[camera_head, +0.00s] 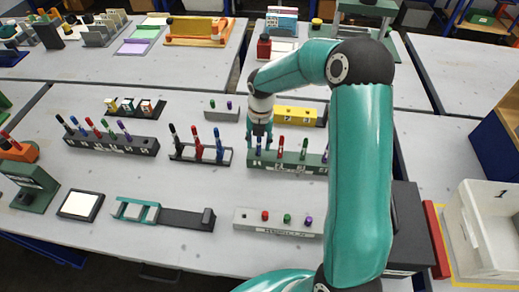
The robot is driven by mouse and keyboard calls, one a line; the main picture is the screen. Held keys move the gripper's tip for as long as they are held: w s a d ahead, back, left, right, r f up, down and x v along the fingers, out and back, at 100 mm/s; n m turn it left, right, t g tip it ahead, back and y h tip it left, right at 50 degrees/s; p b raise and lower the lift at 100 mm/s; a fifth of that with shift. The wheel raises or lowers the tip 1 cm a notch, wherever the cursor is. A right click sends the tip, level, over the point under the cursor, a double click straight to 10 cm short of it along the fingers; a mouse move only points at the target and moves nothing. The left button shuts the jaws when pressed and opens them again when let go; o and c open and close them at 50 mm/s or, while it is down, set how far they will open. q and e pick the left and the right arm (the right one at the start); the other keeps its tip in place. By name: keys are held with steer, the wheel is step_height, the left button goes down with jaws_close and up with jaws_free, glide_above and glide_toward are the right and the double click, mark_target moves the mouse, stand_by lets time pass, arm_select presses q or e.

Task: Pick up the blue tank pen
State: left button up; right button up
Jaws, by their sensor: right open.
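My right gripper (259,133) points down over the left end of a green rack (290,168) with numbered slots. It is open, its fingers around or just above a blue pen (258,146) standing upright there; whether they touch it cannot be told. A red pen (281,144), a green pen (304,146) and a purple pen stand to its right in the same rack, the purple one partly behind my arm. Another blue pen (219,144) stands in a dark open rack (188,156) to the left, beside a red and a black-topped pen. My left gripper is out of view.
A long black rack (110,144) with several pens stands at left. A grey block (262,228) with coloured caps and a teal-and-black fixture (170,215) lie in front. A yellow block (294,114) stands behind the green rack. A white bin (480,240) stands at right.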

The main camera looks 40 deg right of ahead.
steer(key=c, duration=0.8)
jaws_close()
steer(key=shift+r, duration=0.15)
